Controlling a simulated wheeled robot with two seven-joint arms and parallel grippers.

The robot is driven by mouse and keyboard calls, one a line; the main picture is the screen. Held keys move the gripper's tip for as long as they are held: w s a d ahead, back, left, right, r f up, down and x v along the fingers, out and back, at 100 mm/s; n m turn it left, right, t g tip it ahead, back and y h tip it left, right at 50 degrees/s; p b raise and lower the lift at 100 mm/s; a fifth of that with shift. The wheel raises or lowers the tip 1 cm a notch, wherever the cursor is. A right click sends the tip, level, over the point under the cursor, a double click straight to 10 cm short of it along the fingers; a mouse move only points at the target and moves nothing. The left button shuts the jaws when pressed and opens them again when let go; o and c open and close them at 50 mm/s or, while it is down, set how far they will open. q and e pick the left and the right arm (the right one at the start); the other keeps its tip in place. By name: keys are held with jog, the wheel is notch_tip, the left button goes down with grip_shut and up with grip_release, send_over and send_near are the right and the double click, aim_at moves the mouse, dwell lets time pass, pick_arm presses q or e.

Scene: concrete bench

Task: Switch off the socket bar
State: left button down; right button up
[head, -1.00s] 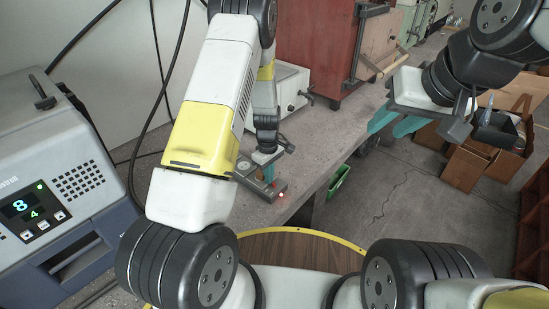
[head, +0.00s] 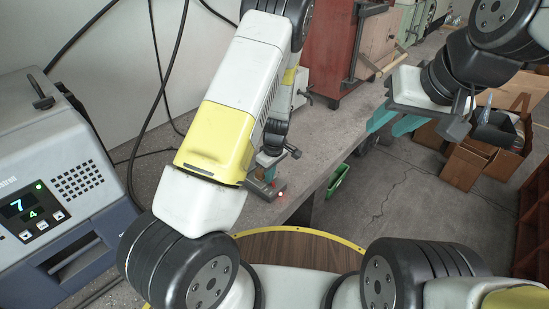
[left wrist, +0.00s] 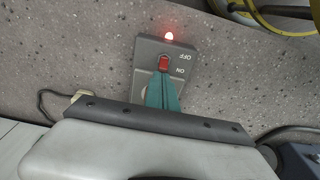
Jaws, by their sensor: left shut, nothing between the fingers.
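The socket bar (head: 268,189) is a grey bar on the bench, with its red lamp lit at the near end. In the left wrist view the bar (left wrist: 147,50) shows a red rocker switch (left wrist: 163,63) between upside-down OFF and ON marks; the lamp (left wrist: 169,36) glows beyond OFF. My left gripper (head: 267,168) is above the bar, its teal fingers shut and empty. In the left wrist view its fingertips (left wrist: 163,77) are close to the switch's ON side; I cannot tell whether they touch. The rest of the bar is hidden behind my gripper. My right gripper (head: 388,122) is open and empty off the bench's right side.
A grey device with a digital display (head: 35,209) stands at the left, with black cables behind it. A red cabinet (head: 333,45) stands on the bench at the back. The concrete bench (head: 335,138) is clear right of the bar. Cardboard boxes (head: 465,165) are on the floor.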

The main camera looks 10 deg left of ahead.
pick_arm(q)
jog(key=shift+s+d, duration=0.15)
jog(key=shift+d, duration=0.05)
jog(key=shift+d+r+t+y, duration=0.1)
jog(key=shift+t+y, duration=0.3)
jog(key=shift+y, duration=0.1)
jog(key=shift+s, duration=0.1)
jog(key=shift+d, duration=0.15)
jog(key=shift+s+d, duration=0.15)
jog(key=shift+r, duration=0.2)
jog(key=shift+r, duration=0.7)
